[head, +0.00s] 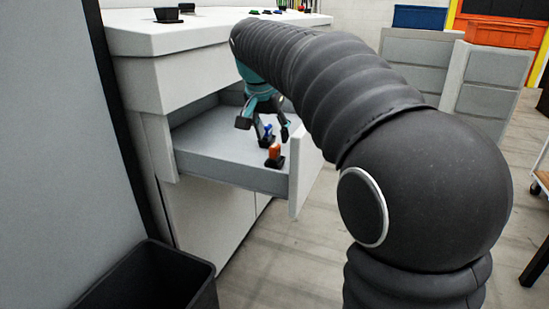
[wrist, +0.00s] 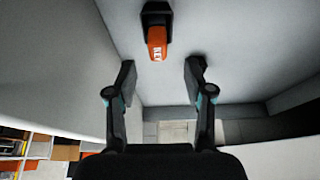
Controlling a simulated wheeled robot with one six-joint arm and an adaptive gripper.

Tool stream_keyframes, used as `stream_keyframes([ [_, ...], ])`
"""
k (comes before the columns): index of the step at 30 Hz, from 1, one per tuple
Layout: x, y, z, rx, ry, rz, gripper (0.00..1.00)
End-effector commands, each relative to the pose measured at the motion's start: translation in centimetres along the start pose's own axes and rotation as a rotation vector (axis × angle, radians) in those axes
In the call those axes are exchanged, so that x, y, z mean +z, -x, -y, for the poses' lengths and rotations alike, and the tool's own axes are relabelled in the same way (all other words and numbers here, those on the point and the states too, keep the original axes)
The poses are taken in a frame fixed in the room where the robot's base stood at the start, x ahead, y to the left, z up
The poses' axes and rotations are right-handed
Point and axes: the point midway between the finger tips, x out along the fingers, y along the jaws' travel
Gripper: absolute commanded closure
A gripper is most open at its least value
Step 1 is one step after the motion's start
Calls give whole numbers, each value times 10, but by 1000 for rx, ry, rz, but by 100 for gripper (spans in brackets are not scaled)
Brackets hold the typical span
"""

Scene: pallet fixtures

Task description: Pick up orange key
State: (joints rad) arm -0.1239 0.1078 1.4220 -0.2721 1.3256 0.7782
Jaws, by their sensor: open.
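The orange key (head: 274,152) stands on a dark base in the open drawer (head: 228,178), near the drawer's front right corner. In the wrist view the orange key (wrist: 157,42) shows at the top middle, with white lettering on it. My gripper (head: 264,128) is open inside the drawer, just behind the orange key in the head view. In the wrist view my gripper (wrist: 163,72) has its two fingers spread, with the key ahead of and between them, apart from both.
The white cabinet's top (head: 205,34) carries a black holder (head: 168,15) and several small coloured items. The drawer's front panel (head: 306,168) stands close to the right of the key. A dark bin (head: 150,280) is on the floor at the lower left.

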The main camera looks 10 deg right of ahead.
Motion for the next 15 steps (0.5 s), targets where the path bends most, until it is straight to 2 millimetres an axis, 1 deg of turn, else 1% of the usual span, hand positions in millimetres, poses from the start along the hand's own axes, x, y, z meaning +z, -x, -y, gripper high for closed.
stream_keyframes([
  [6, 3, -32, -3, 3, -1, 3, 48],
  [9, 2, -43, -3, 3, -2, 2, 48],
  [12, 2, -49, -3, 3, -2, 2, 48],
  [15, 2, -50, -3, 2, -2, 0, 48],
])
